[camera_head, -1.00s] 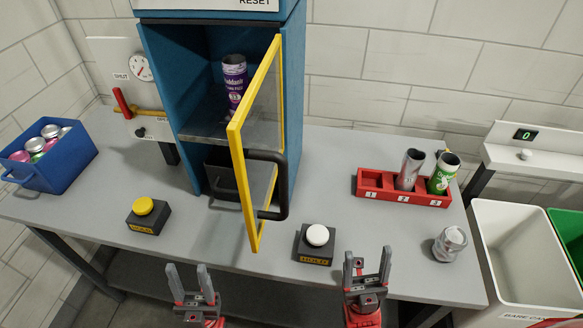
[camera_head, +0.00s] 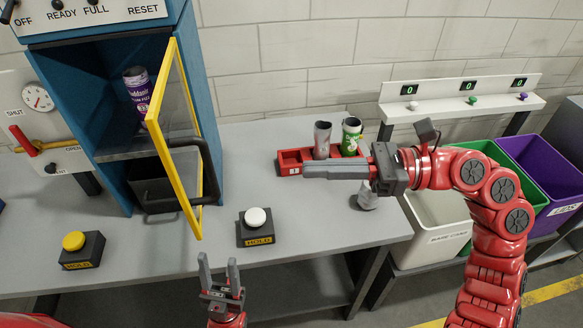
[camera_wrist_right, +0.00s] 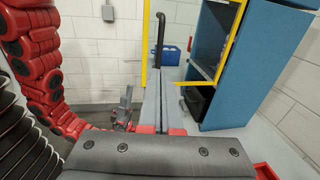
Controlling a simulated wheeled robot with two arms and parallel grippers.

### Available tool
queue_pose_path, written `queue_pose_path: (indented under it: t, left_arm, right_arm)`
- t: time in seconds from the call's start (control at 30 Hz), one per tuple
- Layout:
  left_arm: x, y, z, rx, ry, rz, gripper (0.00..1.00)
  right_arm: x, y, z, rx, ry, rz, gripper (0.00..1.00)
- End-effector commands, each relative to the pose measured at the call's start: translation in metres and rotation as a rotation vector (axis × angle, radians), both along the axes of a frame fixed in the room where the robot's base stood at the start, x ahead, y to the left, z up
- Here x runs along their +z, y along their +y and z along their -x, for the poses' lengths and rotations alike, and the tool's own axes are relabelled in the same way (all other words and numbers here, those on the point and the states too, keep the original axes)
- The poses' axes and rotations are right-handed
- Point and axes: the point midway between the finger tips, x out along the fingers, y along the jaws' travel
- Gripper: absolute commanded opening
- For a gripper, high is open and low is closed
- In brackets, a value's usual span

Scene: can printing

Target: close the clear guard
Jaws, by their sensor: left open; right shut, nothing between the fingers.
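The clear guard (camera_head: 168,128) is a yellow-framed door with a black handle (camera_head: 208,170). It stands open, swung out from the blue cabinet (camera_head: 206,70). A purple can (camera_head: 137,90) is upright inside. My right gripper (camera_head: 305,172) is shut and empty. It points left toward the guard, apart from it and right of the handle. In the right wrist view its fingers (camera_wrist_right: 171,82) lie together, with the guard's yellow frame (camera_wrist_right: 235,45) and handle (camera_wrist_right: 160,42) beyond. My left gripper (camera_head: 218,262) is open and empty, low in front of the table's front edge.
A white-topped HOLD button (camera_head: 256,217) and a yellow one (camera_head: 74,240) stand on the grey table (camera_head: 300,225). A red rack (camera_head: 290,160) holds two cans. Bins (camera_head: 440,225) stand at the right.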

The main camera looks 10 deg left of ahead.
Motion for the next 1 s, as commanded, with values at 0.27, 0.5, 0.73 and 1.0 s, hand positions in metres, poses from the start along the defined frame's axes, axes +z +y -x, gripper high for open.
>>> queue_pose_path:
  t: [0.27, 0.5, 0.73, 1.0]
  left_arm:
    - [0.031, 0.0, 0.0, 0.0, 0.0, 0.0, 0.5]
    - [0.057, 0.0, 0.0, 0.0, 0.0, 0.0, 0.5]
    - [0.069, 0.0, 0.0, 0.0, 0.0, 0.0, 0.5]
    - [0.07, 0.0, 0.0, 0.0, 0.0, 0.0, 0.5]
  right_arm:
    - [0.005, 0.054, 0.008, 0.01, 0.008, -0.003, 0.0]
    - [0.005, 0.101, 0.013, 0.01, 0.01, -0.004, 0.0]
    - [0.001, 0.126, 0.015, 0.007, 0.01, -0.005, 0.0]
    - [-0.002, 0.13, 0.015, 0.004, 0.009, -0.004, 0.0]
